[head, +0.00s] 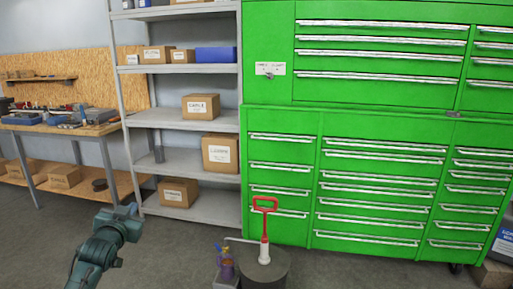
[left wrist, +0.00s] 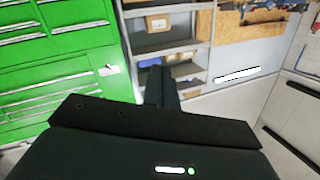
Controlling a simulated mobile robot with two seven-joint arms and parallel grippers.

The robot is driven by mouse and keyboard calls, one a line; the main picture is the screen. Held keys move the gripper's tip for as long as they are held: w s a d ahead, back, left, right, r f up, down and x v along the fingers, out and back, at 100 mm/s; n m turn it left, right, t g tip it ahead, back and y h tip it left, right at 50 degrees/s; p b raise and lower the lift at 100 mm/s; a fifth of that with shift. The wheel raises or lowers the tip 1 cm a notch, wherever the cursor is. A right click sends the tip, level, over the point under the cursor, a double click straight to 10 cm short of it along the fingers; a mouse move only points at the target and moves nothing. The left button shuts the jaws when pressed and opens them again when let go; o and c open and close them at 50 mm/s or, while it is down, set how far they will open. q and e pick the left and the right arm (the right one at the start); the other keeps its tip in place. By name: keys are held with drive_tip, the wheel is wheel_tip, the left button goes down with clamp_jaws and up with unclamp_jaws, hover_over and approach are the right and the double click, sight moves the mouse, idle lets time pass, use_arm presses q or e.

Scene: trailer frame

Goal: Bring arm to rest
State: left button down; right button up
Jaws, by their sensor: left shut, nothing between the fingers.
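My left arm comes in at the lower left of the head view, bent upward over the floor. My left gripper (head: 130,210) is at its end, in front of the shelf unit, and looks small there. In the left wrist view my left gripper (left wrist: 158,85) shows its fingers together, with nothing between them. It points towards the shelves and the green cabinet and touches nothing that I can see. My right arm and right gripper are in neither view.
A green drawer cabinet (head: 312,130) fills the right. A grey shelf unit (head: 185,116) holds cardboard boxes. A workbench (head: 60,128) with tools stands at the left. Floor between is clear.

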use_arm(q)
drive_tip(key=s+d+f+g+h, duration=0.2)
drive_tip(key=s+d+f, duration=0.5)
drive_tip(key=f, duration=0.4)
drive_tip(key=s+d+f+g+h, duration=0.1)
drive_tip(key=s+d+f, duration=0.3)
drive_tip(key=s, duration=0.6)
drive_tip(key=s+d+f+g+h, duration=0.1)
drive_tip(key=s+d+f, duration=0.3)
drive_tip(key=s, duration=0.7)
drive_tip(key=s+d+f+g, duration=0.2)
drive_tip(key=s+d+f, duration=0.2)
drive_tip(key=s, duration=0.6)
drive_tip(key=shift+s+d+f+h, duration=0.25)
drive_tip(key=shift+d+f+h, duration=0.15)
drive_tip(key=shift+d, duration=0.15)
